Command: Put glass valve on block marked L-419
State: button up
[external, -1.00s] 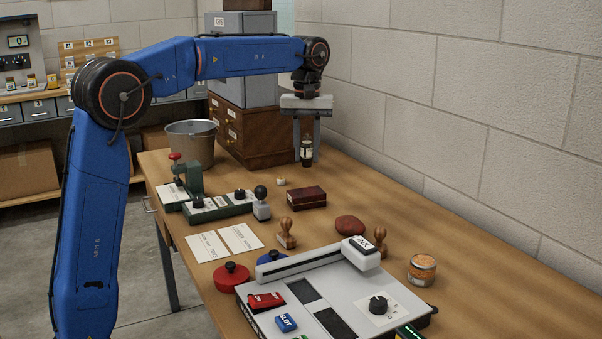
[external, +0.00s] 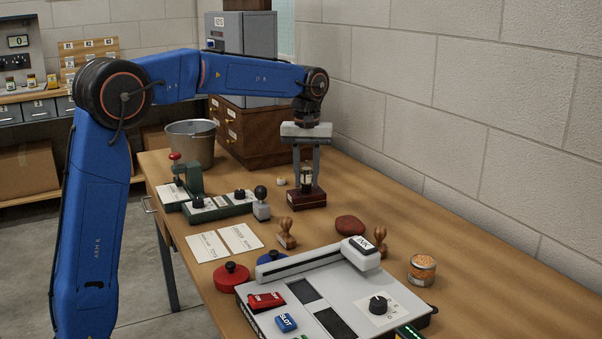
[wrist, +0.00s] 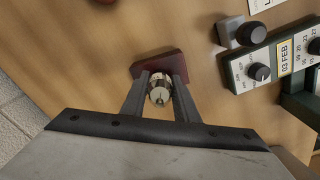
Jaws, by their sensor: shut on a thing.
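Any marking on the block is not readable here.
A small pale round piece (external: 281,182) lies left of the block. A green date stamp device (external: 215,205), wooden stamps (external: 286,233), a dark red oval object (external: 349,225) and a grey machine (external: 330,295) stand nearby. The wooden cabinet (external: 255,137) is behind. The table's right side is mostly clear.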

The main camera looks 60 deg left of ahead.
jog(key=o, duration=1)
jog(key=shift+f, duration=0.1)
notch_tip(320, 180, up, 12)
jog(key=shift+r, duration=0.15)
jog(key=shift+s, duration=0.1)
